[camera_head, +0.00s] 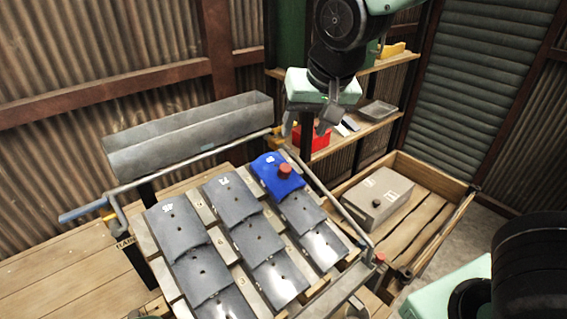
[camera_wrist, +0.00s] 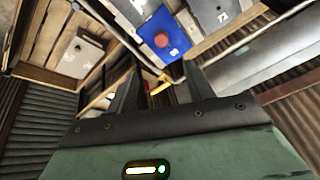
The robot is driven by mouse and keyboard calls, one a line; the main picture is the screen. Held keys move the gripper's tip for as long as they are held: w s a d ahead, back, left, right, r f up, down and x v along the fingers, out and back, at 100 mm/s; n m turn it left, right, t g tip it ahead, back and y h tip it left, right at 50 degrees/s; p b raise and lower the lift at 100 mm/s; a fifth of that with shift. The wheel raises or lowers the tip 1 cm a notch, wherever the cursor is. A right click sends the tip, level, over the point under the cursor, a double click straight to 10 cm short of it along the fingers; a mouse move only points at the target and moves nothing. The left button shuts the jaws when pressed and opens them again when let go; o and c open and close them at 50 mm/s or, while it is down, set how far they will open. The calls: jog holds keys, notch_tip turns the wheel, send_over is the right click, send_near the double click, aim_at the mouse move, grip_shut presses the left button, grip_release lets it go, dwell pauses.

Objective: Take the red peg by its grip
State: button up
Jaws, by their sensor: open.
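The red peg (camera_head: 285,169) stands up from a blue plate (camera_head: 268,180) at the top of the right column of the rack. It also shows in the wrist view (camera_wrist: 161,40), as a round red head on the blue plate (camera_wrist: 176,22). My gripper (camera_head: 306,124) is open and empty, above and behind the plate, apart from the peg. In the wrist view, the peg's head appears beyond the two fingertips (camera_wrist: 162,72), roughly between them. The peg's lower part is hard to make out.
Grey plates (camera_head: 255,240) fill the slanted rack. A pipe frame with a blue handle (camera_head: 82,213) runs around it. A metal trough (camera_head: 190,140) stands behind. A wooden crate (camera_head: 455,215) with a grey box (camera_head: 378,198) is right. A red bin (camera_head: 318,141) sits on the shelf behind my gripper.

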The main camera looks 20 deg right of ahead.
send_over(286, 167)
jog(key=s, duration=0.3)
jog(key=f, duration=0.8)
jog(key=shift+w+d+f, duration=0.1)
jog(key=shift+d+f, duration=0.1)
jog(key=shift+d, duration=0.15)
jog(key=shift+x, duration=2.8)
jog(key=shift+w+a, duration=0.1)
jog(key=c, duration=1)
